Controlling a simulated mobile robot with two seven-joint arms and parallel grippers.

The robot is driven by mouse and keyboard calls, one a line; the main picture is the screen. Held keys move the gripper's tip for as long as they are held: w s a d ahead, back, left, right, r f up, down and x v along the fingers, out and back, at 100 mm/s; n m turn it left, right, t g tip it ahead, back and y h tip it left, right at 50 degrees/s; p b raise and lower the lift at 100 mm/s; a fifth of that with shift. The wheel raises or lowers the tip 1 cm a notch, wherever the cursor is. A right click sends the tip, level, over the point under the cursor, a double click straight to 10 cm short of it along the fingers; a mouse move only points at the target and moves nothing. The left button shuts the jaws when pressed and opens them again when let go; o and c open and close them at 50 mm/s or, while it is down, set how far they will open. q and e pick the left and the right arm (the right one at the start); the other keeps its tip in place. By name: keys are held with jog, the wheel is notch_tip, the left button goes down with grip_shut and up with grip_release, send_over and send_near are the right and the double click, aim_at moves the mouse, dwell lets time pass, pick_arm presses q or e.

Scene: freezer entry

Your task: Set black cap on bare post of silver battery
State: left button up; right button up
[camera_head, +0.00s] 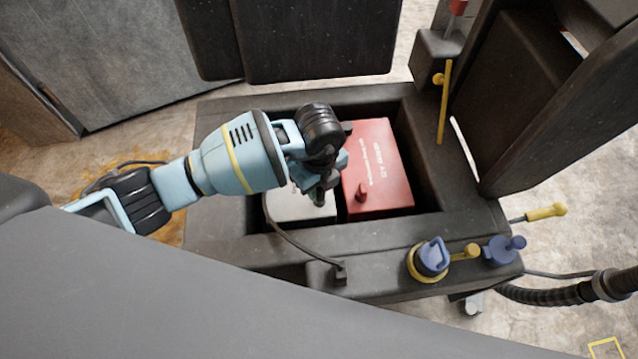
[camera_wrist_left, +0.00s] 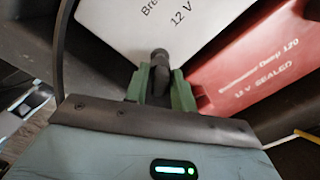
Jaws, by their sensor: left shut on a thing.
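The silver battery (camera_head: 292,208) lies in a dark bay, partly hidden under my left arm. Its pale top, lettered "12 V", fills the upper middle of the left wrist view (camera_wrist_left: 125,25). My left gripper (camera_head: 322,192) is over its right side, pointing down. In the left wrist view its green fingers (camera_wrist_left: 160,88) are shut on a small dark piece, apparently the black cap (camera_wrist_left: 159,60). I cannot tell whether this piece touches the battery's post, and I see no bare post clearly. My right gripper is not in view.
A red battery (camera_head: 385,160) sits close on the right in the same bay. The bay's dark rim (camera_head: 250,245) surrounds both. A black cable (camera_head: 295,240) runs to the front rim. Blue-and-yellow knobs (camera_head: 432,257) stand front right, and a yellow rod (camera_head: 444,105) at back right.

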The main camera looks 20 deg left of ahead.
pick_arm(q)
jog(key=shift+f, duration=0.4)
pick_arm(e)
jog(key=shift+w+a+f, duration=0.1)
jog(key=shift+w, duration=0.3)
pick_arm(q)
jog(key=shift+f, duration=0.3)
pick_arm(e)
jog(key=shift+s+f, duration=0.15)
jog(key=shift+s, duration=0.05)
pick_arm(q)
jog(key=shift+f+b, duration=0.25)
jog(key=shift+b, duration=0.1)
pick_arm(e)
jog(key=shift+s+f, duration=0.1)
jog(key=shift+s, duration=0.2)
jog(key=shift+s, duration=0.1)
pick_arm(q)
jog(key=shift+f, duration=0.45)
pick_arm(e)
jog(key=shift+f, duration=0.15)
pick_arm(q)
jog(key=o, duration=0.7)
jog(key=shift+c, duration=0.2)
jog(key=o, duration=0.4)
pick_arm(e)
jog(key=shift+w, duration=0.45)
